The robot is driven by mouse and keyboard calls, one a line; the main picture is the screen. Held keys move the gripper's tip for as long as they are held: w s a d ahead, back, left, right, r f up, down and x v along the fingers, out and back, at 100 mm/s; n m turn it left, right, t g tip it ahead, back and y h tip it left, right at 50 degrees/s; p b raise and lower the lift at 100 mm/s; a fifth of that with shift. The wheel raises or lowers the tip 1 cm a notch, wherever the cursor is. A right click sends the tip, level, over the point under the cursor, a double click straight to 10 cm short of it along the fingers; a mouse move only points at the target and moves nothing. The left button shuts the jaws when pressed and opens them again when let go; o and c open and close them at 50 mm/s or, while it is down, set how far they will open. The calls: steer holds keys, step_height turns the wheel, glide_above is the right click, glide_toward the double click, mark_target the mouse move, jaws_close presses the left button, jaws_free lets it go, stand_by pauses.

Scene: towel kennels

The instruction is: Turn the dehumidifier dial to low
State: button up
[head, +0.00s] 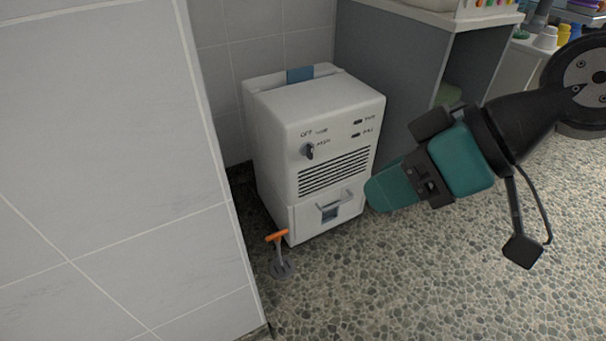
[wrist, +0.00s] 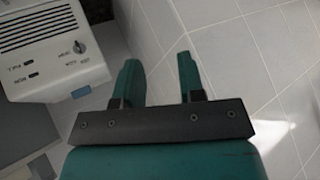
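The white dehumidifier (head: 330,115) stands on the floor in the corner. Its small dark dial (head: 308,151) is on the upper left of the front, with OFF, LOW and HIGH lettering around it. I cannot tell surely which mark the dial points to. In the wrist view the dehumidifier (wrist: 50,62) appears upside down at the upper left, with the dial (wrist: 79,47) left of my fingers. My gripper (head: 376,194) is to the right of the dehumidifier's lower front in the head view. In the wrist view its two teal fingers (wrist: 157,62) are apart and empty.
An orange-handled scraper (head: 279,254) stands by the dehumidifier's lower left front corner. A tiled wall (head: 110,170) rises close on the left. A grey cabinet (head: 392,62) stands behind on the right. The pebbled floor (head: 400,280) in front is clear.

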steer(key=w+a+f+t+y+b, duration=0.45)
steer(key=w+f+b, duration=0.25)
steer(key=f+b, duration=0.45)
steer(key=m+t+h+b, duration=0.3)
steer(key=m+t+b, duration=0.1)
steer(key=t+b, duration=0.5)
glide_toward(312, 150)
steer(key=p+x, duration=0.8)
steer(key=p, duration=0.9)
steer(key=shift+a+r, duration=0.1)
steer(key=shift+w+a+p, duration=0.2)
steer(key=shift+w+p, duration=0.2)
steer(key=shift+w, duration=0.1)
jaws_close()
